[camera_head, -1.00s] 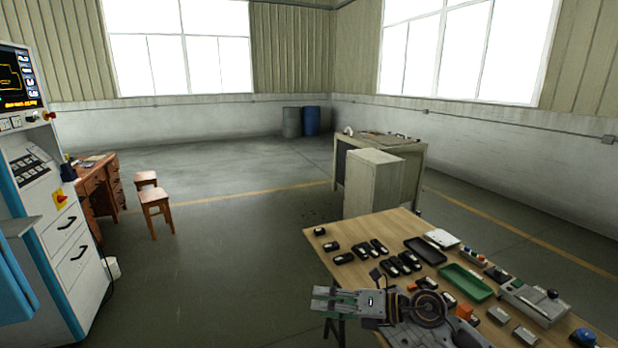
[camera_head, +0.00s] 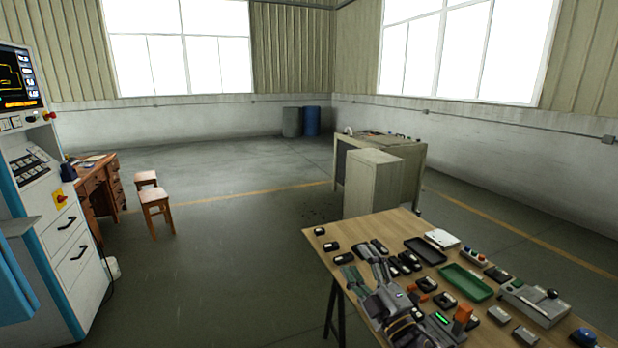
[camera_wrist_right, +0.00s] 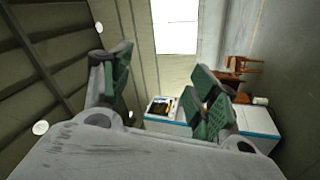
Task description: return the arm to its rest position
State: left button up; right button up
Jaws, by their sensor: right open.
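My right gripper (camera_head: 362,265) is over the near left part of the wooden table (camera_head: 318,248) in the head view, with its fingers pointing away from me and to the left. Its two green-padded fingers are spread apart with nothing between them. In the right wrist view the open fingers (camera_wrist_right: 162,88) frame the distant wall and the blue-white machine. My left gripper is not in view.
The table holds several small black parts, a black tray (camera_head: 436,248), a green tray (camera_head: 462,286) and a grey device (camera_head: 535,301). A grey cabinet (camera_head: 368,185) stands behind it. The blue-white machine (camera_head: 70,245) is at left. Floor between is clear.

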jog(key=s+d+f+m+g+h, duration=0.3)
jog(key=d+f+m+h, duration=0.2)
jog(key=f+m, duration=0.15)
jog(key=s+d+f+m+g+h, duration=0.3)
jog(key=d+f+m+h, duration=0.25)
jog(key=f, duration=0.25)
jog(key=s+f+m+g+y, duration=0.1)
jog(key=s+f+m+g, duration=0.1)
jog(key=s+f+g, duration=0.6)
jog(key=s+f+m+g+y, duration=0.15)
jog(key=s+f, duration=0.35)
jog(key=s, duration=0.7)
notch_tip(320, 180, down, 32)
jog(key=s+f+g, duration=0.1)
jog(key=s+g, duration=0.1)
jog(key=s+d+f, duration=0.4)
jog(key=s+f, duration=0.6)
jog(key=s+d+f, duration=0.3)
jog(key=s+f, duration=0.6)
jog(key=s, duration=0.2)
jog(key=shift+d+f+g+h, duration=0.35)
jog(key=shift+f+h, duration=0.05)
